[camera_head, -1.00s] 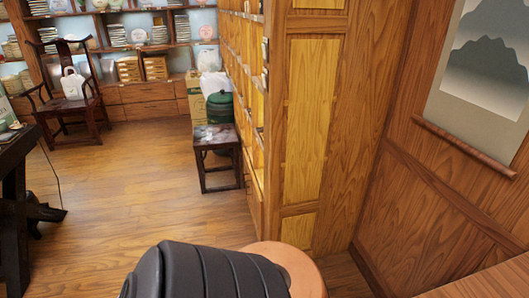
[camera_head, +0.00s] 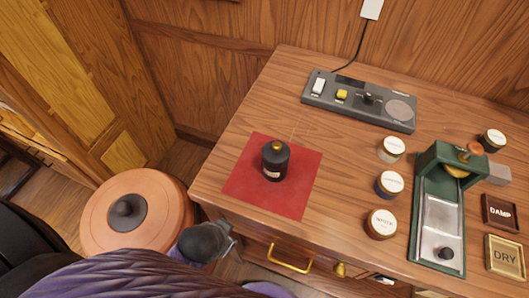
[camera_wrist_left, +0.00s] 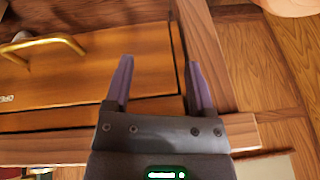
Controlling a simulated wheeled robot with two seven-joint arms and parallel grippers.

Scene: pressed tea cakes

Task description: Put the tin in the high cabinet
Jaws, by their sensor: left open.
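A dark tin with a gold knob on its lid (camera_head: 275,161) stands upright on a red mat (camera_head: 240,180) on the wooden table. My left gripper (camera_head: 231,240) is low at the table's front left corner, apart from the tin. In the left wrist view the gripper (camera_wrist_left: 160,70) has its two fingers spread with nothing between them, near the drawer fronts. A wooden cabinet with yellow panels (camera_head: 72,105) is partly visible at the left; I cannot tell if it is the high cabinet. My right gripper is not in view.
A grey device (camera_head: 358,102) lies at the table's back. Several round jars (camera_head: 389,184), a green press (camera_head: 438,215) and signs reading DAMP (camera_head: 501,212) and DRY (camera_head: 504,256) fill the right side. A round terracotta-coloured lidded object (camera_head: 165,212) stands left of the table. A brass drawer handle (camera_head: 290,262) sticks out in front.

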